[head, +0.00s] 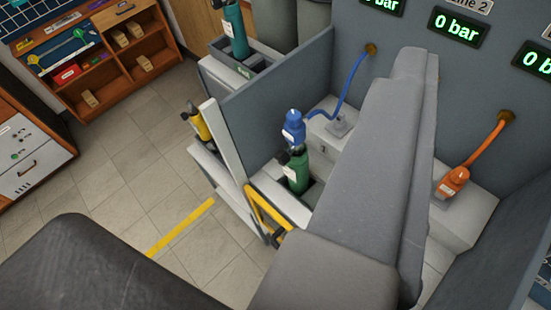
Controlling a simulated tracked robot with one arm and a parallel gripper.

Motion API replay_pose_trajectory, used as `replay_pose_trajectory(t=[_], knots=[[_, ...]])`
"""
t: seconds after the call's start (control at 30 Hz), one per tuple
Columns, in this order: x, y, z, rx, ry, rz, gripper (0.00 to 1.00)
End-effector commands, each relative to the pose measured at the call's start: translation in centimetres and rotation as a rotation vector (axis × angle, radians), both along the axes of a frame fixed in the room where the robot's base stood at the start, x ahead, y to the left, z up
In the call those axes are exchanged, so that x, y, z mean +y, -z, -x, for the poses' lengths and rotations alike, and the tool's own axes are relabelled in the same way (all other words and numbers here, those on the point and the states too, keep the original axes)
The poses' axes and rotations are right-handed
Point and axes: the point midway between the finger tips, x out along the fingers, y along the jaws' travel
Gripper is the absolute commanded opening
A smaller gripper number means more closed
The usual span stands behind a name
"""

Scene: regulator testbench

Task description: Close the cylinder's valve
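A green cylinder (297,174) stands upright in a bay of the bench in the head view. A blue regulator (293,129) sits on top of it, with a blue hose (351,82) running to the wall. A small dark knob (283,157), which looks like the cylinder's valve, shows at the cylinder's top left; its setting is too small to tell. My grey arm links fill the lower middle and rise right of the cylinder. My gripper's fingers do not show.
Another green cylinder (235,30) stands behind the partition (275,100). A yellow cylinder (201,123) stands left. An orange connector (453,182) with a hose is at right. A wall display (454,26) reads 0 bar. The tiled floor (140,150) at left is clear.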

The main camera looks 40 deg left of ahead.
Motion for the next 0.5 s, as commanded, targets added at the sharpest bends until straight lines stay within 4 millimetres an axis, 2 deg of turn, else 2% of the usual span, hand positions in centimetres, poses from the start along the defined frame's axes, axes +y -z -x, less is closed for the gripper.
replay_pose_trajectory(t=[0.07, 0.17, 0.37, 0.5], knots=[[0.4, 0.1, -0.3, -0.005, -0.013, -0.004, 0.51], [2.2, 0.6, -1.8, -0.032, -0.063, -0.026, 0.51], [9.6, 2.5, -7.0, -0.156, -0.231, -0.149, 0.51], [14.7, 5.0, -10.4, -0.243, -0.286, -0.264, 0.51]])
